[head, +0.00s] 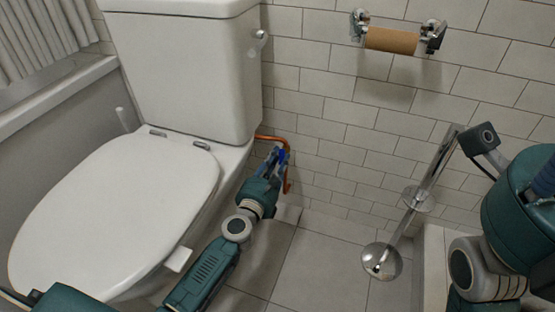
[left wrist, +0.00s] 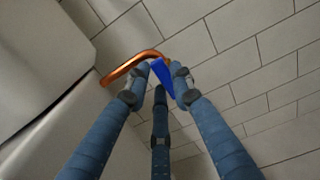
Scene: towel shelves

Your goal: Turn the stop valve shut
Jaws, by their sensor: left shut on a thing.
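The stop valve has a blue handle (head: 284,155) on a copper pipe (head: 271,138) behind the right side of the toilet. My left gripper (head: 276,160) reaches down to it beside the toilet bowl. In the left wrist view, the blue handle (left wrist: 164,78) lies between the blue-grey fingers of my left gripper (left wrist: 160,76), which is shut on it. The bent copper pipe (left wrist: 132,66) runs left from there. The fingers partly cover the handle and hide most of the valve body. My right gripper is not in view; part of my right arm shows at the right edge.
The white toilet (head: 120,200), lid down, and its cistern (head: 185,75) stand close to the left of my left arm. A chrome stand (head: 382,262) is on the floor to the right. A paper holder with an empty roll (head: 391,40) is on the tiled wall. Floor between is clear.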

